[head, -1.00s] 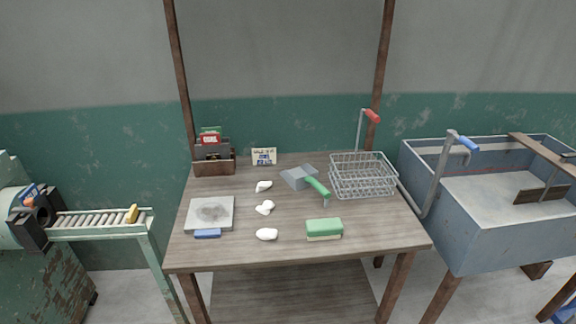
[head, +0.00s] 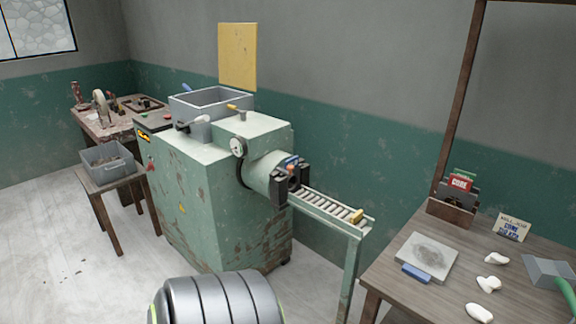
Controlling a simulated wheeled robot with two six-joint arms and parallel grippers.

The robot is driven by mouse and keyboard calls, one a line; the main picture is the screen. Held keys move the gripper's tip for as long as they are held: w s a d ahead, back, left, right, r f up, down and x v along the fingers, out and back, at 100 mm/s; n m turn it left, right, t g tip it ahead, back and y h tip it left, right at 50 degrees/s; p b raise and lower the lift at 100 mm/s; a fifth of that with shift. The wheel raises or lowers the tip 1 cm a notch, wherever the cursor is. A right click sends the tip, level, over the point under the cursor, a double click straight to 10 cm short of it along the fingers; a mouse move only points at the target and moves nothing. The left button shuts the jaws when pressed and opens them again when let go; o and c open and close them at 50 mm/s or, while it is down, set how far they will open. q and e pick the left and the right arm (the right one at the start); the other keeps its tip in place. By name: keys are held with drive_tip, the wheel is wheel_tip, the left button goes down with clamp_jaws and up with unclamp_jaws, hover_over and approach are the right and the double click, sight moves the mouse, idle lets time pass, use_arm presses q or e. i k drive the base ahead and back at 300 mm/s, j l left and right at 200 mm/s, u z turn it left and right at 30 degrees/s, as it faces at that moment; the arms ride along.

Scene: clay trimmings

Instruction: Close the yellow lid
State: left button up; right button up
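The yellow lid (head: 237,56) is a flat yellow panel standing upright, raised above the back of the green machine (head: 205,185). Below and in front of it is the machine's open grey hopper (head: 212,104), its top uncovered. A small yellow-orange handle (head: 232,107) shows at the hopper's right side, and a pale lever with a dark end sits at its front. A rounded grey part at the bottom centre is mine. Neither of my grippers is in view.
A roller conveyor (head: 328,209) runs right from the machine. A wooden table (head: 400,283) with white clay lumps stands at right. A grey bin (head: 107,163) sits on a stool at left, before a cluttered workbench (head: 100,128). The floor at front left is clear.

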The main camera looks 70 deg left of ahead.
sight(238, 42)
drive_tip(key=u, duration=2.65)
